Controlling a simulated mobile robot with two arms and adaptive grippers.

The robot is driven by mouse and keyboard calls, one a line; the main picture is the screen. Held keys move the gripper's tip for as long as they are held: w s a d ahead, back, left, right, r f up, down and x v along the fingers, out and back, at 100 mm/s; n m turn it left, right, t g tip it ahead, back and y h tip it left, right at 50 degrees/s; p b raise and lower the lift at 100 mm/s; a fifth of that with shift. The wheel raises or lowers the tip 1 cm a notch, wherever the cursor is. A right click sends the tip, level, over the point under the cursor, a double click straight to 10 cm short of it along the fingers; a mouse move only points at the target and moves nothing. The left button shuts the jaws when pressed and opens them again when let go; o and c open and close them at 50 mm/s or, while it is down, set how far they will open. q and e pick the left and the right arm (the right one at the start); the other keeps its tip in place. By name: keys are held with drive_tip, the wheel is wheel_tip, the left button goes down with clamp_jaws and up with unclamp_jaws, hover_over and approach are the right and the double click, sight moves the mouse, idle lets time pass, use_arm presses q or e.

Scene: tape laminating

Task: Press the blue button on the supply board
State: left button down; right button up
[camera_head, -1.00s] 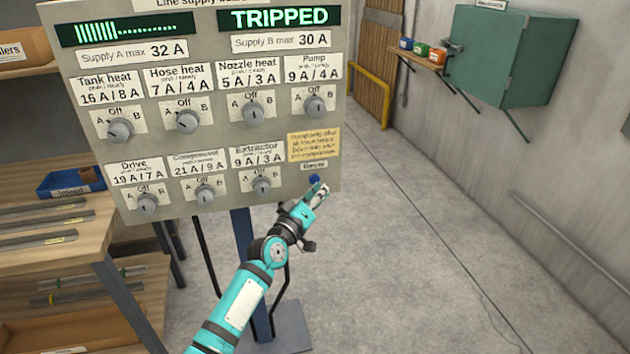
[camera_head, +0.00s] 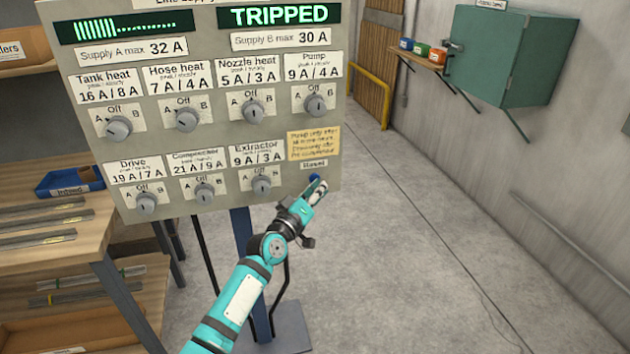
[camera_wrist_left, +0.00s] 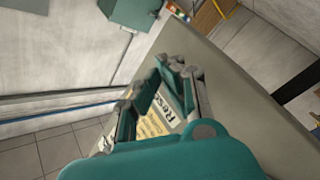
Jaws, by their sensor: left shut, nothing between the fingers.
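The supply board (camera_head: 225,145) stands in front of me, with a row of displays above labelled knobs. Its right display reads "TRIPPED" (camera_head: 279,16). The blue button (camera_head: 315,178) is at the board's lower right, under a small label and a yellow note (camera_head: 314,144). My left gripper (camera_head: 321,187) is shut and empty, its tips at or just below the button. I cannot tell whether they touch it. In the left wrist view the gripper fingers (camera_wrist_left: 170,75) are over the board face, and the "Reset" label (camera_wrist_left: 167,106) shows between them; the button is hidden there. My right gripper is not in view.
A wooden bench (camera_head: 95,238) with metal strips and a blue tray (camera_head: 70,181) is at the left. A green cabinet (camera_head: 510,55) and a shelf with small tins (camera_head: 422,50) are on the right wall. The floor right of the board is clear.

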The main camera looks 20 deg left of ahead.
use_arm(q)
drive_tip(key=shift+w+a+b, duration=0.25)
drive_tip(key=shift+w+b, duration=0.15)
idle(0.7)
drive_tip(key=shift+r, duration=0.1)
drive_tip(key=shift+s+d+p, duration=0.45)
drive_tip(key=shift+s+p, duration=0.3)
drive_tip(key=shift+s, duration=0.05)
drive_tip(key=s+d+p, duration=0.1)
drive_tip(key=s, duration=0.1)
drive_tip(key=s+d+p, duration=0.2)
drive_tip(key=shift+p, duration=0.3)
